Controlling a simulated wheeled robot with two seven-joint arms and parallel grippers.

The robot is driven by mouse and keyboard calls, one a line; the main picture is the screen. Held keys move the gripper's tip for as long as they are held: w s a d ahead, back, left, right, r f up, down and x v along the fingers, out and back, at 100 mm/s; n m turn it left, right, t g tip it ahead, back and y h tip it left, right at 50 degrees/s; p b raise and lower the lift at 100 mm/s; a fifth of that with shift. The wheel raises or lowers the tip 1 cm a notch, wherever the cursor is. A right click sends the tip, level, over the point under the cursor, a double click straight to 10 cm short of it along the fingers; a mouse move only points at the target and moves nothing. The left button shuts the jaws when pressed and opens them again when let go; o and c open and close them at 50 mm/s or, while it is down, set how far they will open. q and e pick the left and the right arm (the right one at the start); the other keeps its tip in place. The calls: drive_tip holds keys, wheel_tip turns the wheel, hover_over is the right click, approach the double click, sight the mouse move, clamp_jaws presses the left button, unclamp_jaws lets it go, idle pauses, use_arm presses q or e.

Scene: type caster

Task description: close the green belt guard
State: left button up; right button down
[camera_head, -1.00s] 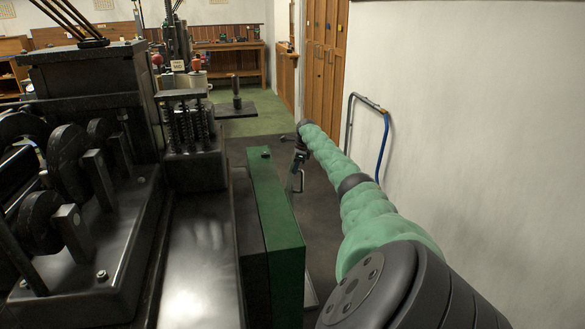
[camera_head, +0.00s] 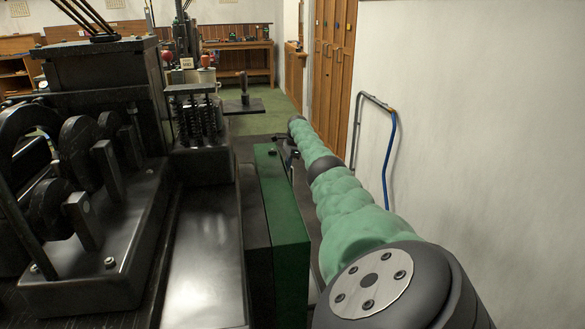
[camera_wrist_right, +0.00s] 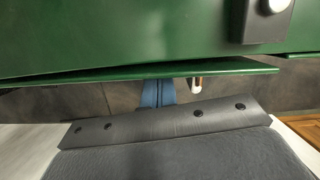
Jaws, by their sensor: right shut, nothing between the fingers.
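The green belt guard (camera_head: 280,205) is a tall narrow green box along the right side of the dark machine, with a small black fitting on top. In the right wrist view its green face (camera_wrist_right: 120,30) fills the top, with a thin green panel edge (camera_wrist_right: 200,70) sticking out below and a dark latch with a pale knob (camera_wrist_right: 268,12). My right arm runs along the guard's right side. Its gripper (camera_wrist_right: 157,93) shows as two blue fingers together, shut and empty, partly hidden by the panel edge. Whether they touch it I cannot tell. My left gripper is out of view.
The dark machine (camera_head: 95,225) with rollers and springs fills the left. A white wall (camera_head: 480,110) with a pipe and blue hose (camera_head: 388,160) stands on the right, leaving a narrow aisle. A wooden bench (camera_head: 240,65) is far back.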

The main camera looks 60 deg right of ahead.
drive_tip(key=shift+w+a+n, duration=0.2)
drive_tip(key=shift+w+n, duration=0.1)
drive_tip(key=shift+w, duration=0.05)
drive_tip(key=v, duration=0.8)
idle(0.3)
drive_tip(key=shift+d+f, duration=0.1)
drive_tip(key=shift+f, duration=0.05)
